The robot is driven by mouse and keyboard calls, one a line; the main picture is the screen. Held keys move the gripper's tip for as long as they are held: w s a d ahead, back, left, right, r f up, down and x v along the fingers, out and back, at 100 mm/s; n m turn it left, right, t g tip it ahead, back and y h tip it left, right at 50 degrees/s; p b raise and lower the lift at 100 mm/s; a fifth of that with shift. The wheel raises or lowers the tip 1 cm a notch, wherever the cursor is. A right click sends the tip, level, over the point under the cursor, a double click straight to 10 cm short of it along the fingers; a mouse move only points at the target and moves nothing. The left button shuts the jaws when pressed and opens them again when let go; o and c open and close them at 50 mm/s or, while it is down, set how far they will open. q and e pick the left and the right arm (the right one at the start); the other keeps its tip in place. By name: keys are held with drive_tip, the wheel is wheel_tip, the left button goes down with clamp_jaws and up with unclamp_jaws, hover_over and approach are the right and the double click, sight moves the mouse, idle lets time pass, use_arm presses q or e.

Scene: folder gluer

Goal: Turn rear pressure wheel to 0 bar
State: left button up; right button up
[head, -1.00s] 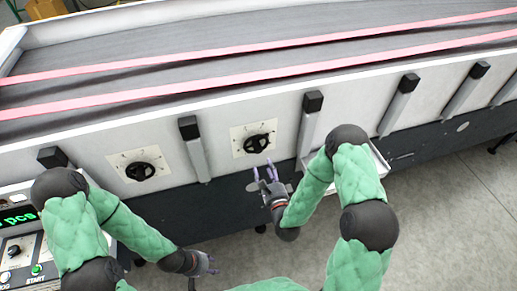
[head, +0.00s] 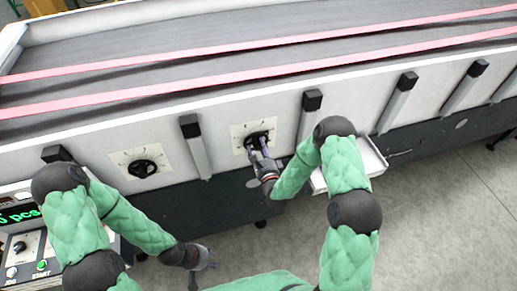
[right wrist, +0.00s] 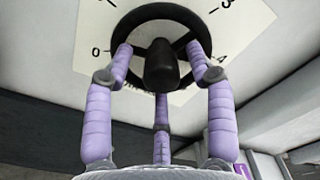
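Two black pressure wheels with white scale plates sit on the machine's side panel, the left wheel (head: 142,168) and the right wheel (head: 260,138). My right gripper (head: 258,149) is at the right wheel. In the right wrist view, the wheel (right wrist: 160,12) fills the top, with its black hub grip (right wrist: 160,66) in the middle. The scale shows 0 at left and 4 at right. My right gripper's purple fingers (right wrist: 160,50) are spread around the hub, overlapping the rim; firm contact is unclear. My left gripper (head: 210,260) is open and empty, low in front of the machine.
A white tray (head: 374,158) sticks out from the panel right of the right wheel. Grey levers with black caps, such as one lever (head: 195,150), line the panel. A control box (head: 22,235) with a green display stands at left.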

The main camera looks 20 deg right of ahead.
drive_tip(key=c, duration=1)
drive_tip(key=shift+o, duration=0.2)
